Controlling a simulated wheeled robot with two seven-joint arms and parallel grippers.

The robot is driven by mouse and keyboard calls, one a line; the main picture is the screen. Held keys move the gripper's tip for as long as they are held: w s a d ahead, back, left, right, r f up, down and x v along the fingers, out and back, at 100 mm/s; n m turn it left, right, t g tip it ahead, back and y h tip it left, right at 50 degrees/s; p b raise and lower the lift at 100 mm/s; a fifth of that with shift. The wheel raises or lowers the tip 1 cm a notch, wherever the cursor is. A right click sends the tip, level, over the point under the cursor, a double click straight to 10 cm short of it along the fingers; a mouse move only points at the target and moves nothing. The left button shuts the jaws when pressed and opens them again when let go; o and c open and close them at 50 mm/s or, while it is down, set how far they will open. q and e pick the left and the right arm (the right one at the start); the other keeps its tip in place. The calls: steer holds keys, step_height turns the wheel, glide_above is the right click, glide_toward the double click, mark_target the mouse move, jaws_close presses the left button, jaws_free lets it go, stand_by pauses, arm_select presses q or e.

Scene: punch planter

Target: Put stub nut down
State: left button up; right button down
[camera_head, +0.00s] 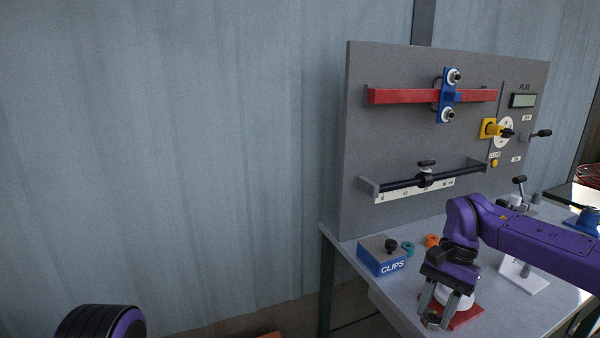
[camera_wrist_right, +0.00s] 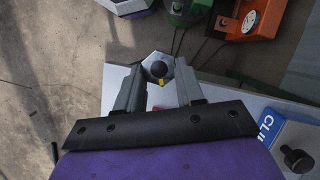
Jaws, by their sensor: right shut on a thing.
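My right gripper (camera_head: 437,315) is in the head view at the front of the table, fingers pointing down. In the right wrist view the gripper (camera_wrist_right: 158,82) is shut on the stub nut (camera_wrist_right: 157,62), a grey hexagonal piece with a dark round centre and a small yellow mark. In the head view the nut is small and mostly hidden by the fingers. A red plate (camera_head: 466,314) with a white round part (camera_head: 461,301) lies just behind the fingers. My left gripper is not in view; only a dark and purple part of my left arm shows.
The blue CLIPS box (camera_head: 389,263) stands left of the gripper, with teal (camera_head: 408,248) and orange (camera_head: 432,240) pieces near it. A grey upright panel (camera_head: 400,140) with rails rises behind. The table's (camera_head: 535,308) front right is clear.

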steer(key=s+a+f+n+g+h, duration=0.1)
steer(key=s+a+n+h, duration=0.1)
steer(key=s+a+n, duration=0.45)
steer(key=s+a+f+n+h, duration=0.15)
steer(key=a+n, duration=0.25)
steer(key=a, duration=0.6)
steer(key=w+a+m+y, duration=0.1)
steer(key=w+a+m, duration=0.4)
steer(key=a, duration=0.5)
steer(key=shift+w+a+r, duration=0.15)
steer(key=shift+w+r, duration=0.3)
steer(key=shift+w, duration=0.4)
steer(key=shift+y, duration=0.25)
